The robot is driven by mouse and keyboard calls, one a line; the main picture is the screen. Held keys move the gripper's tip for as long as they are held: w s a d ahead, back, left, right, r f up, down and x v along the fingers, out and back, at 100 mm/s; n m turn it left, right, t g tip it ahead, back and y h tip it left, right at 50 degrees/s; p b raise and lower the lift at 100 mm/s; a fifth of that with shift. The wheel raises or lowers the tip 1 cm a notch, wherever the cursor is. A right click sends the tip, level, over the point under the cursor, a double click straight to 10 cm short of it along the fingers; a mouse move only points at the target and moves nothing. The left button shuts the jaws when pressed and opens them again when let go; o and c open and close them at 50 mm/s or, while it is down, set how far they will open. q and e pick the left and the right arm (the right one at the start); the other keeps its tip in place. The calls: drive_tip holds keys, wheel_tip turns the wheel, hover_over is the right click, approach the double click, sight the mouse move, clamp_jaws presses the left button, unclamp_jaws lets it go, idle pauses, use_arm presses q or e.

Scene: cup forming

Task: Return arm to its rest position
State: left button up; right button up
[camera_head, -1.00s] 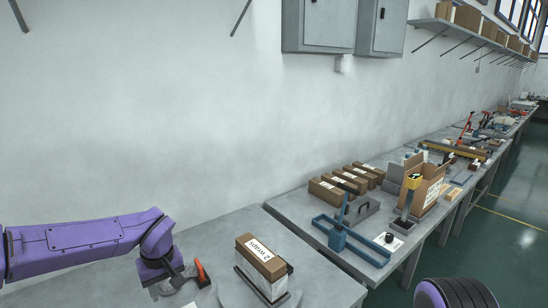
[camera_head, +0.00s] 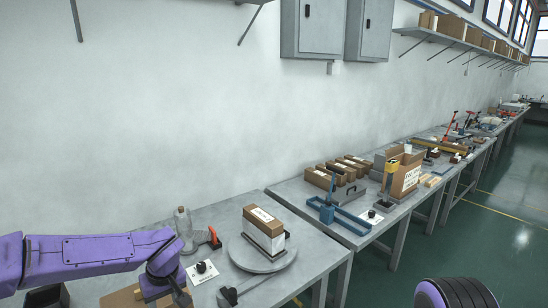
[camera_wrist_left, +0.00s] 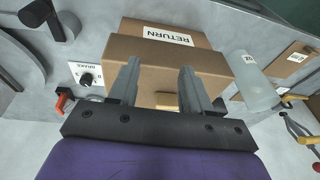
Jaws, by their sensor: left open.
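My left arm comes in from the left in the head view, and its gripper (camera_head: 182,296) is at the bottom edge, pointing down, partly cut off. In the left wrist view the gripper (camera_wrist_left: 158,72) has its two grey fingers spread apart with nothing between them. An open cardboard box (camera_wrist_left: 205,62) with a "RETURN" label is just beyond the fingertips. In the head view part of this box (camera_head: 122,299) shows below the arm. My right gripper is not in view.
A round turntable (camera_head: 237,256) bears a brown and white carton (camera_head: 262,222). Near it stand a clear bottle (camera_head: 183,231), a red-handled tool (camera_head: 214,238) and a dial plate (camera_head: 203,272). A second table (camera_head: 290,191) with boxes stands behind right.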

use_arm(q)
drive_tip(key=s+a+f+t+y, duration=0.1)
drive_tip(key=s+a+f+y, duration=0.1)
drive_tip(key=s+f, duration=0.6)
drive_tip(key=s+a+f+t+y, duration=0.1)
drive_tip(key=s+f+t+y, duration=0.15)
drive_tip(key=s+f, duration=0.55)
drive_tip(key=s+f+m+g+h, duration=0.15)
drive_tip(key=s+f, duration=0.25)
drive_tip(key=s, duration=0.4)
drive_tip(key=s+f+h, duration=0.2)
drive_tip(key=s+f, duration=0.2)
drive_tip(key=s, duration=0.5)
wheel_tip(320, 180, down, 10)
drive_tip(key=b, duration=1)
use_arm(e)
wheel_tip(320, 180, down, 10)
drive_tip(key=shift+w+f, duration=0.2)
use_arm(q)
drive_tip(key=shift+w+n, duration=0.15)
drive_tip(key=shift+n, duration=0.1)
